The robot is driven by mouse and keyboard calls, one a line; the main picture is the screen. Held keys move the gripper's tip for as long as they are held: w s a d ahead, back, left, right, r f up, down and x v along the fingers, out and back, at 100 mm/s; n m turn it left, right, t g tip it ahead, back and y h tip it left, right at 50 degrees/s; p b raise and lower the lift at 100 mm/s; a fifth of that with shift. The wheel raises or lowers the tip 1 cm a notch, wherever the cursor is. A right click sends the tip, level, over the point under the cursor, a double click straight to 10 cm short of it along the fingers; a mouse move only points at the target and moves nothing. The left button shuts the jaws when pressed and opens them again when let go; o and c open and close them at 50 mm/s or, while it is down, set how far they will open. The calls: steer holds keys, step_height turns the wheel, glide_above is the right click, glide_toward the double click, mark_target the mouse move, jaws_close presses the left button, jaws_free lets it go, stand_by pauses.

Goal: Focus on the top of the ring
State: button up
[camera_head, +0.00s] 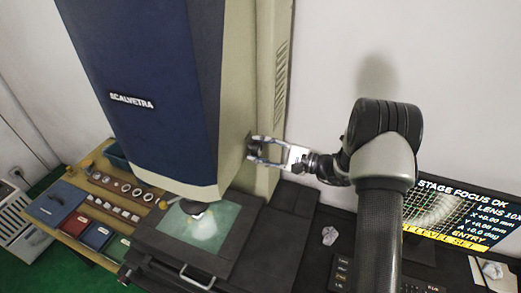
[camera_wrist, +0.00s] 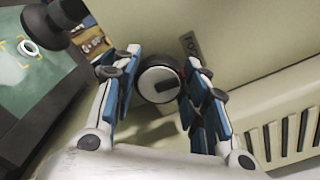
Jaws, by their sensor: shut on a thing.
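The ring (camera_wrist: 28,48) is a small pale ring on the green-lit stage glass (camera_wrist: 55,95) in the wrist view. In the head view the lit stage (camera_head: 175,240) sits under the dark lens (camera_head: 196,207), and glare hides the ring's detail. My gripper (camera_head: 254,148) is at the right side of the tall measuring machine (camera_head: 150,80). The monitor (camera_head: 450,222) reads "STAGE FOCUS OK", "LENS 10X", and a yellow line that looks like "LEVEL SET".
A wooden bench (camera_head: 100,205) at left holds rows of rings, small blocks and coloured trays. A dark desk with a keypad (camera_head: 342,272) lies below my arm. Vent slots (camera_wrist: 285,130) are beside the knob. The wall behind my arm is bare.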

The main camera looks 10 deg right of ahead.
steer(key=m, duration=0.5)
steer(key=m+p, duration=0.1)
steer(key=m, duration=0.3)
steer(key=shift+w+d+r+m, duration=0.1)
steer(key=shift+m, duration=0.2)
steer(key=m+p, duration=0.1)
steer(key=m, duration=0.3)
steer(key=shift+m, duration=0.3)
steer(key=shift+m+p, duration=0.8)
steer(key=shift+m, duration=1.1)
steer(key=shift+w+m, duration=0.1)
steer(key=shift+m, duration=0.2)
steer(key=o, duration=1.1)
steer(key=shift+d, duration=0.1)
steer(key=v, duration=1.2)
